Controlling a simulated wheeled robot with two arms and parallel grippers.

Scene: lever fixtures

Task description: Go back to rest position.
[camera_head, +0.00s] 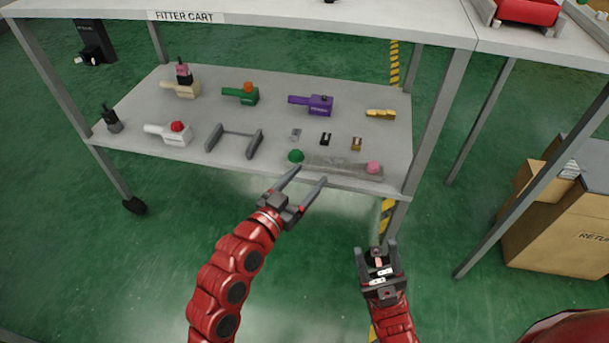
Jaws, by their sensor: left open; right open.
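My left gripper (308,176) is at the front edge of the cart's lower shelf (240,163). Its two fingers are spread apart with nothing between them. A green knob (296,156) and a grey bar with a pink knob (373,168) lie on the shelf just beyond its fingertips. I cannot tell whether the fingers touch the shelf edge. My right gripper (376,246) is lower and to the right, in front of the cart, over the floor. Its fingers are apart and empty.
The shelf holds a white lever fixture (172,134), a green one (240,95), a purple one (312,104), a beige one (182,90) and a grey bracket (235,139). Cardboard boxes (560,225) stand right. Floor in front is clear.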

